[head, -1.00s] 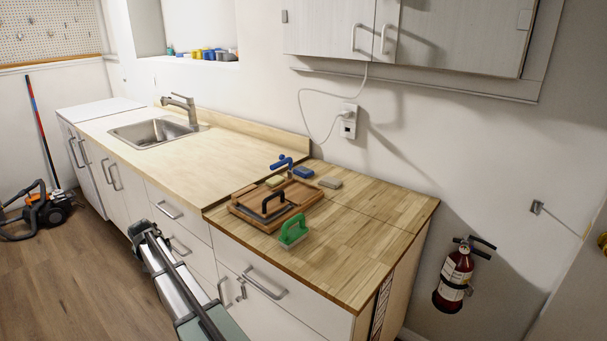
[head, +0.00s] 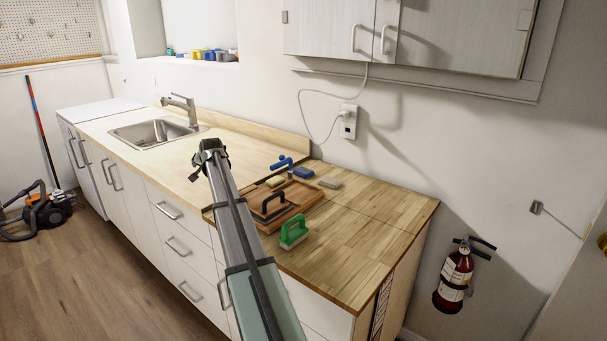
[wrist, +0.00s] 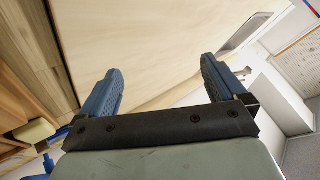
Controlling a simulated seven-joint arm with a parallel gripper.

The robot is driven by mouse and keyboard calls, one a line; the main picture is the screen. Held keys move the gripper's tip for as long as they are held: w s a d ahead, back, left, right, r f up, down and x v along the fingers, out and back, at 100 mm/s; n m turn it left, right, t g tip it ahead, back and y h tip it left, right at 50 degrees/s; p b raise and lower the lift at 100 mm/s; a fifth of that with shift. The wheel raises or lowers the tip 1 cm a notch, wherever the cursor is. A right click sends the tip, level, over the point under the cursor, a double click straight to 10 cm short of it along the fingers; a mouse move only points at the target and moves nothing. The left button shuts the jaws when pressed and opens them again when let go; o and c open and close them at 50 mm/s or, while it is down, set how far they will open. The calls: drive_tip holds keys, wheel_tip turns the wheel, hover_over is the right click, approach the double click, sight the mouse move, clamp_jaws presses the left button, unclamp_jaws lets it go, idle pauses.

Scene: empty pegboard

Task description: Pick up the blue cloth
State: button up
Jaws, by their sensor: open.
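A small flat blue piece (head: 303,172) lies near the back of the wooden counter section in the head view. It may be the blue cloth, but its material is too small to tell. My gripper (head: 209,152) is raised over the pale counter, left of the blue piece and apart from it. In the wrist view my gripper (wrist: 160,70) is open, with nothing between its two blue fingers. A bit of blue (wrist: 48,162) shows at the lower left there; I cannot tell which blue object it is.
A blue-handled tool (head: 281,163), a yellow block (head: 275,181), a grey block (head: 329,182), a wooden tray with a black handle (head: 285,209) and a green-handled brush (head: 293,232) crowd the wooden counter's left side. Its right side (head: 375,230) is clear. A sink (head: 150,133) lies farther left.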

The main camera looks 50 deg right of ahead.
drive_tip(key=s+d+r+m+t, duration=0.1)
drive_tip(key=s+d+r+m, duration=0.35)
drive_tip(key=s+d, duration=0.7)
drive_tip(key=s+d+r+m, duration=0.45)
drive_tip(key=s+d, duration=0.35)
drive_tip(key=d, duration=0.6)
drive_tip(key=m+t+y, duration=0.3)
drive_tip(key=m+t, duration=0.1)
drive_tip(key=m, duration=1.1)
approach(300, 169)
drive_tip(key=v, duration=0.3)
drive_tip(key=shift+s+d+r, duration=0.15)
drive_tip(key=shift+s+r, duration=0.05)
drive_tip(key=shift+r, duration=0.35)
drive_tip(key=shift+d+f, duration=0.1)
drive_tip(key=shift+f, duration=0.05)
drive_tip(key=shift+w+f, duration=0.1)
drive_tip(key=shift+w, duration=0.05)
drive_tip(key=x, duration=0.8)
drive_tip(key=shift+d+f, duration=0.1)
drive_tip(key=shift+x, duration=2.65)
